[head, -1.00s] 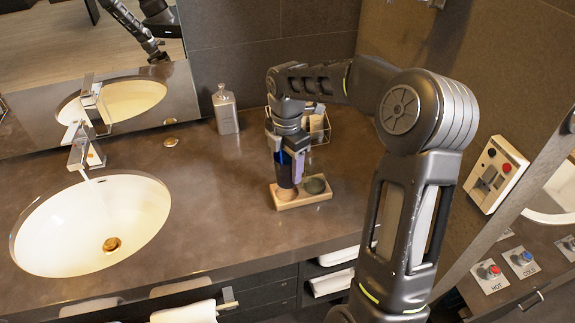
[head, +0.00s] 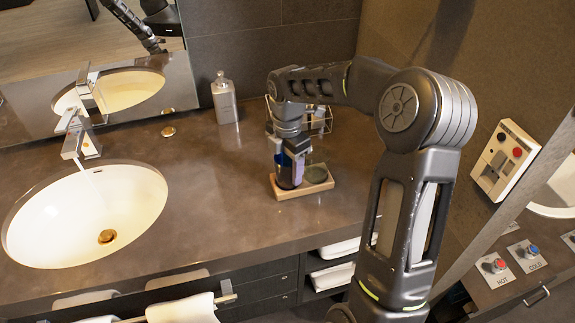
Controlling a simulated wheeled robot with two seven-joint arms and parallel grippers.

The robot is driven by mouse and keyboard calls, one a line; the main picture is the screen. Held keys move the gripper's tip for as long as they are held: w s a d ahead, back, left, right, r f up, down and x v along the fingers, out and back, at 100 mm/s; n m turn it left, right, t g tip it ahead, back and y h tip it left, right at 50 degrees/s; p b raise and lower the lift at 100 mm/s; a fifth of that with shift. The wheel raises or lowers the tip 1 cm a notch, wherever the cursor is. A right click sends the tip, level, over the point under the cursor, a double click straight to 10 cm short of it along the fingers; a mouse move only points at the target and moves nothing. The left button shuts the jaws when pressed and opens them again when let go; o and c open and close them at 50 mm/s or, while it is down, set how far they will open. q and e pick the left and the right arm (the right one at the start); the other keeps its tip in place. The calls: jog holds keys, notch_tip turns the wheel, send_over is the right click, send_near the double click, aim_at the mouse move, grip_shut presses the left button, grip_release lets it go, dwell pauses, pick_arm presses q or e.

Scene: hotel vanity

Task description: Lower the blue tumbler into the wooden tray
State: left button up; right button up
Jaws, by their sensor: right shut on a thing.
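The small wooden tray (head: 308,190) lies on the counter and has a round spot on each side. My right gripper (head: 291,157) points down over its left part and is shut on the dark blue tumbler (head: 286,179). The tumbler is upright, with its base at the left spot; its lower end covers that spot. The gripper hides much of the tumbler, so I cannot tell whether the base fully rests. The right spot holds a greenish round shape (head: 316,173). My left gripper is not in view.
A grey soap bottle (head: 225,101) and a wire basket (head: 319,121) stand behind the tray near the wall. The sink (head: 84,215) and its faucet (head: 82,125) are at left. Counter between sink and tray is clear. The counter's front edge is below.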

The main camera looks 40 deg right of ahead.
jog(key=shift+f, duration=0.25)
jog(key=o, duration=1.8)
notch_tip(320, 180, up, 8)
jog(key=b, duration=0.1)
jog(key=shift+f, duration=0.15)
dwell(0.3)
